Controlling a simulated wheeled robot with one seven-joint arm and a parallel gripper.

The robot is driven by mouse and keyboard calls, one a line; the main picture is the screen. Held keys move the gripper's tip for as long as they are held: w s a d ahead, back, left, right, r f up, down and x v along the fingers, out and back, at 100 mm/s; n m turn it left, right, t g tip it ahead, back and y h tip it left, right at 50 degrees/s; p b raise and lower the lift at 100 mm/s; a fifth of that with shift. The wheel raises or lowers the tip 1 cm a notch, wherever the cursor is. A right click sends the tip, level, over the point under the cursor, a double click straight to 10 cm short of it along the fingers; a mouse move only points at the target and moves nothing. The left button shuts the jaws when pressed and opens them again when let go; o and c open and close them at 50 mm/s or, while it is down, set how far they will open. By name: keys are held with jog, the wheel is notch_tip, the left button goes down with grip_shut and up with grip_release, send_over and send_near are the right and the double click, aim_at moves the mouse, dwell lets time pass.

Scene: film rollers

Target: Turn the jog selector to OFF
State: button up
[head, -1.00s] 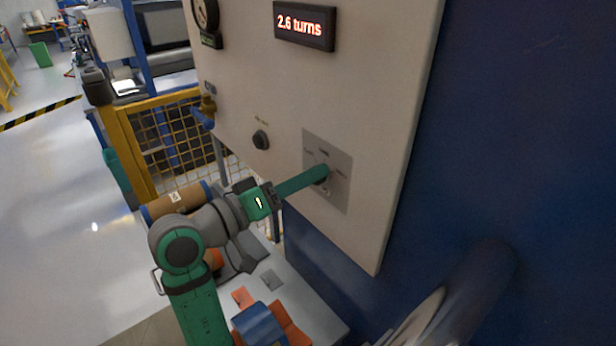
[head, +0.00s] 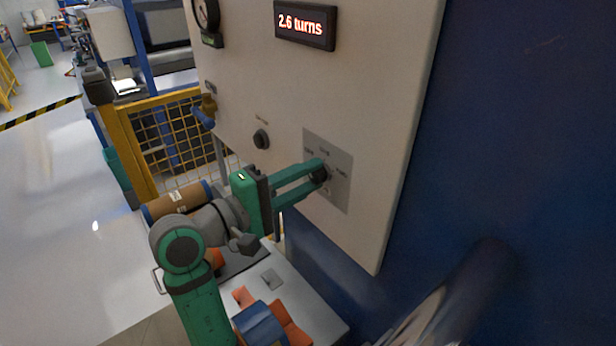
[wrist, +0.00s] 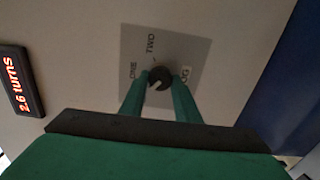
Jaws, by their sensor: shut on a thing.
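The jog selector (head: 319,174) is a dark round knob on a grey square plate (head: 338,196) on the panel. In the wrist view the selector (wrist: 159,75) shows a pale pointer mark slanting toward the lower left of that picture. The labels ONE and TWO are readable there; a label at right is partly hidden by a finger, and I cannot make out OFF. My gripper (head: 321,172) is shut on the selector, its two green fingers on opposite sides of the knob. It also shows in the wrist view (wrist: 160,79).
A second dark knob (head: 261,139) sits left of the plate. A red display (head: 305,25) reads 2.6 turns. A blue-handled valve (head: 204,114) and yellow mesh fence (head: 165,140) stand at left. A blue wall (head: 500,150) is at right.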

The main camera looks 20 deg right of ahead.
jog(key=shift+n, duration=0.7)
jog(key=o, duration=1)
jog(key=shift+o, duration=0.2)
jog(key=shift+a, duration=0.1)
jog(key=v, duration=1)
jog(key=shift+a, duration=0.35)
jog(key=shift+s, duration=0.1)
